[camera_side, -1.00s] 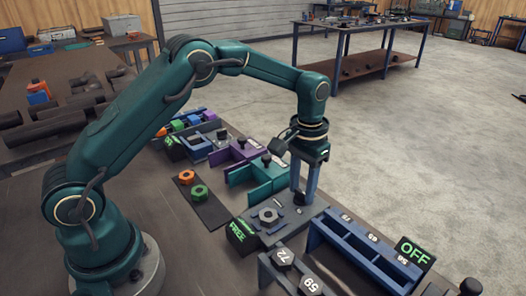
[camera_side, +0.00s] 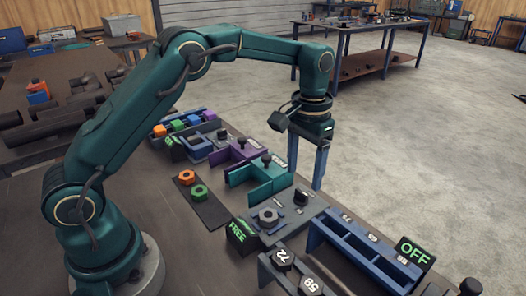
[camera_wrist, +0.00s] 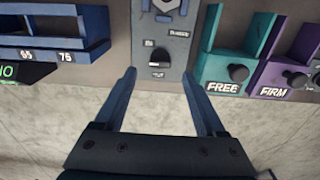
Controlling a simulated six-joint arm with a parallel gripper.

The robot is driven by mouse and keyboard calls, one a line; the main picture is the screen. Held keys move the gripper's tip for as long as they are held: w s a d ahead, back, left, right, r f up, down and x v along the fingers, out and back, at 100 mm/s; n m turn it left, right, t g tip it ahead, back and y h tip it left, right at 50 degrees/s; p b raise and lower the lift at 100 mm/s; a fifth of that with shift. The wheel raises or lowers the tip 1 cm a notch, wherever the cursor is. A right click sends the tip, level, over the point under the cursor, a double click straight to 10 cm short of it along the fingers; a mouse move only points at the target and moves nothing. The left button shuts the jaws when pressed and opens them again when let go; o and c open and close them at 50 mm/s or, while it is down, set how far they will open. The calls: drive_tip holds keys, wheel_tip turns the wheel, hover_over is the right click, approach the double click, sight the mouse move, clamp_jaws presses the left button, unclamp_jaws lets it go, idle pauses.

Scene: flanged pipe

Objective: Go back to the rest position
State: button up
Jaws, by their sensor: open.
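My gripper (camera_side: 306,168) hangs pointing down beyond the bench's far edge, above the grey plate's black knob (camera_side: 301,197). In the wrist view its two blue fingers (camera_wrist: 162,82) are spread apart with nothing between them. The black knob (camera_wrist: 160,57) on the grey panel lies ahead of the fingertips, apart from them.
Teal (camera_side: 258,178) and purple (camera_side: 238,157) fixtures stand left of the grey plate. Orange (camera_side: 186,177) and green (camera_side: 199,191) nuts lie on a dark strip. The air above the bench is free.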

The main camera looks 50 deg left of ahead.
drive_tip(key=shift+r, duration=0.3)
